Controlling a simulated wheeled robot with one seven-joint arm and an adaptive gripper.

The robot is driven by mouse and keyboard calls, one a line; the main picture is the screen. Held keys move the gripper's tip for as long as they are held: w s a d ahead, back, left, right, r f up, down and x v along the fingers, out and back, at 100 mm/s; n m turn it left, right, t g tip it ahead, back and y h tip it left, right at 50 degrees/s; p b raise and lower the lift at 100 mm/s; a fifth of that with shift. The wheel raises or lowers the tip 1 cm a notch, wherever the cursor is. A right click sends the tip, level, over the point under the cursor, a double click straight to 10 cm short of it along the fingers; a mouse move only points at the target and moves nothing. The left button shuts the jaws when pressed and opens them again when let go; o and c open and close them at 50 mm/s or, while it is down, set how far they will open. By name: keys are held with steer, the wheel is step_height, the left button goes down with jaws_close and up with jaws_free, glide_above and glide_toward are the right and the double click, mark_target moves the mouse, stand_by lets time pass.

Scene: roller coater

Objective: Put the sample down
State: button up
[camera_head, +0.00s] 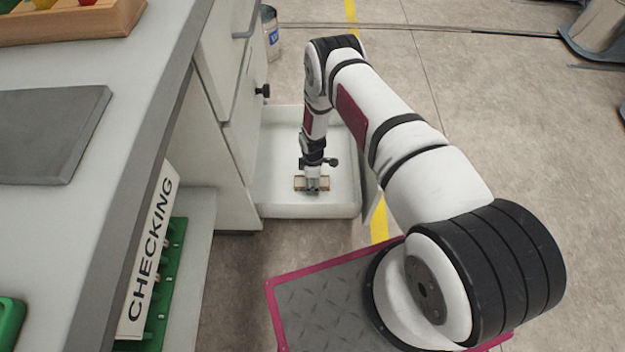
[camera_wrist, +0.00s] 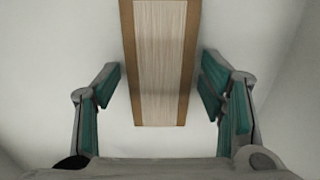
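The sample (camera_wrist: 160,65) is a flat board with a pale, finely striped middle and brown edges. In the head view the sample (camera_head: 299,183) is a small tan piece low inside the white open drawer (camera_head: 345,208), partly hidden by my gripper (camera_head: 313,187). In the wrist view my gripper (camera_wrist: 160,92) is open, with a green-padded finger on each side of the board. A gap shows between each finger and the board's edges. The sample appears to lie on the white drawer bottom (camera_wrist: 60,40); exact contact is hard to see.
A paint can (camera_head: 270,32) stands on the floor behind the drawer. Drawer walls surround my gripper.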

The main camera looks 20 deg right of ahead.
stand_by(0.3)
steer(key=w+d+r+m+p, duration=0.1)
steer(key=w+r+p, duration=0.1)
steer(key=r, duration=1.4)
steer(key=w+r+m+p, duration=0.2)
steer(key=r, duration=1.5)
steer(key=s+d+r+m, duration=0.15)
steer(key=s+r, duration=0.25)
steer(key=r, duration=0.7)
steer(key=s+a+r+m, duration=0.1)
steer(key=s+r+m, duration=0.15)
steer(key=r, duration=0.75)
steer(key=s+r+m, duration=0.4)
steer(key=s+r, duration=1.1)
steer(key=s, duration=0.3)
steer(key=s+r+m, duration=0.2)
steer(key=s+m, duration=0.1)
steer(key=s, duration=1.5)
steer(key=shift+a, duration=0.35)
